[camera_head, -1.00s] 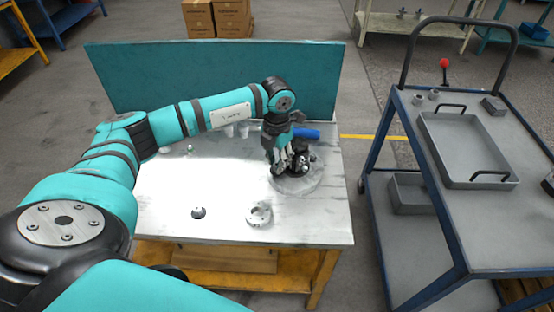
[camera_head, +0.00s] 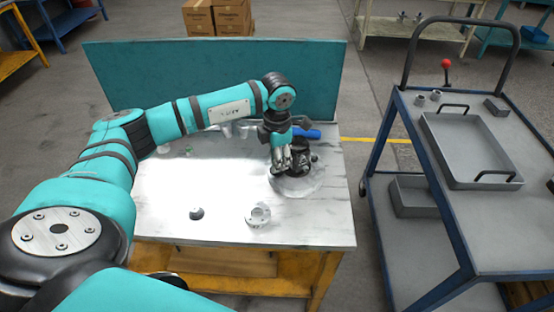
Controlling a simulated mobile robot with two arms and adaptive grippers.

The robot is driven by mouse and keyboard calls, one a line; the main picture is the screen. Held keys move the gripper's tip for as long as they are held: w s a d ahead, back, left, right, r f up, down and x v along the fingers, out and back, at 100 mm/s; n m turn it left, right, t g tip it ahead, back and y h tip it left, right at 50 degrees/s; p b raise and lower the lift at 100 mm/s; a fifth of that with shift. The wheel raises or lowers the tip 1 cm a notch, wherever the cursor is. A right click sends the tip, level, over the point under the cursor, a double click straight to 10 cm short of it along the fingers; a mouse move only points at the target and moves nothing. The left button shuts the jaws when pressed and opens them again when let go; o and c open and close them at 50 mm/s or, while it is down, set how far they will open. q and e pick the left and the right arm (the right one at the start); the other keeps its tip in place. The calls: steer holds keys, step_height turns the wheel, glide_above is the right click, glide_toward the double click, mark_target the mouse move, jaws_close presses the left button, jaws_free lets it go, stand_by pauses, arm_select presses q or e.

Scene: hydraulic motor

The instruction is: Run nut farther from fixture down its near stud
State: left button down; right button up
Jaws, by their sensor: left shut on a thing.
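My left gripper (camera_head: 281,166) points down at the right side of the workbench, at the left edge of a dark motor assembly (camera_head: 300,160). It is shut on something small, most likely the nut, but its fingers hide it. The assembly stands on a round grey plate, the fixture (camera_head: 308,185). The studs and any other nut are too small or too hidden to make out. My right gripper is not in view.
On the workbench (camera_head: 165,210) are a small dark part (camera_head: 196,213) and a pale ring-shaped part (camera_head: 258,214). A blue cylinder (camera_head: 308,133) lies behind the assembly. A teal panel (camera_head: 210,75) closes the back. A cart with a grey tray (camera_head: 470,150) stands right.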

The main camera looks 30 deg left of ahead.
arm_select(q)
steer(key=shift+f+m+b, duration=0.2)
steer(key=shift+m+b, duration=0.35)
steer(key=shift+m, duration=0.45)
steer(key=m, duration=0.2)
steer(key=shift+d+r+m+b, duration=0.1)
steer(key=shift+r+m+b, duration=0.05)
steer(key=shift+m+b, duration=0.2)
steer(key=c, duration=1.4)
jaws_free()
steer(key=n+p, duration=0.1)
steer(key=n, duration=0.4)
steer(key=shift+r+n, duration=0.1)
steer(key=shift+n, duration=0.25)
steer(key=n, duration=0.5)
steer(key=shift+p, duration=0.35)
